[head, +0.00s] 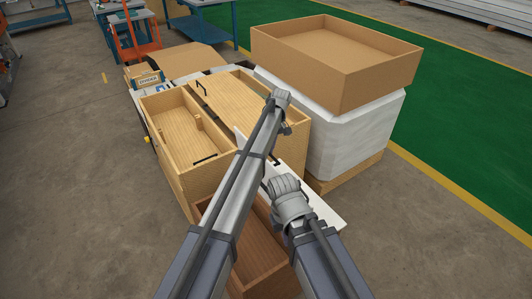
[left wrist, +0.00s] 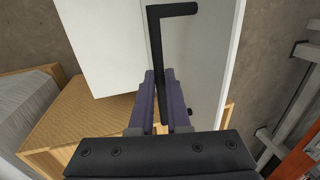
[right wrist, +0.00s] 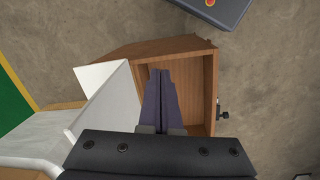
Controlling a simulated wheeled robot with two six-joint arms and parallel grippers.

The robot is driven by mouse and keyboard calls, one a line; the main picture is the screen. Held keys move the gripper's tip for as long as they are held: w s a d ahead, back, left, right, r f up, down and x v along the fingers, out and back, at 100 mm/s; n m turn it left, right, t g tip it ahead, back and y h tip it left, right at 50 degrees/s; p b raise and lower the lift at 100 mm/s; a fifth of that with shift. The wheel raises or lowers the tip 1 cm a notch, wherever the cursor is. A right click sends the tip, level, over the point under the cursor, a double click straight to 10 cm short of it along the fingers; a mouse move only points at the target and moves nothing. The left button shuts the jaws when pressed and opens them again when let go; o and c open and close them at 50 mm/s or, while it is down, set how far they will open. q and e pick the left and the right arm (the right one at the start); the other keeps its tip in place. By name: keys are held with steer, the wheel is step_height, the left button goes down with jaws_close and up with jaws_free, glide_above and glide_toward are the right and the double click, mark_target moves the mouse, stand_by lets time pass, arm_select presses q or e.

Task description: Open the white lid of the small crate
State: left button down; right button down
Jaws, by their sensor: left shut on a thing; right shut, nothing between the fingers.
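The small crate (head: 258,247) is dark brown wood, low in the head view and partly behind my arms. Its white lid (head: 318,200) stands raised and tilted at the crate's right side, so part of the inside shows. The lid also shows in the left wrist view (left wrist: 197,60). My left gripper (left wrist: 163,82) is shut on the lid's black bar handle (left wrist: 156,50). My right gripper (right wrist: 165,75) is shut and empty, pointing over the open crate (right wrist: 203,85) in the right wrist view, with the lid (right wrist: 112,95) to its left. Both gripper tips are hidden in the head view.
A larger light wooden crate (head: 172,178) with black handles stands just beyond the small one. To its right, a brown open box (head: 345,85) rests on a white wrapped block (head: 335,150). Workbenches stand far back. The floor at left is clear.

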arm_select(q)
steer(key=shift+w+a+r, duration=0.1)
steer(key=shift+w, duration=0.05)
steer(key=c, duration=0.9)
jaws_free()
steer(key=shift+r, duration=0.15)
steer(key=s+p+v, duration=0.1)
steer(key=p+v, duration=0.6)
steer(key=shift+w+r+p, duration=0.25)
steer(key=shift+w+p, duration=0.05)
steer(key=shift+w, duration=0.2)
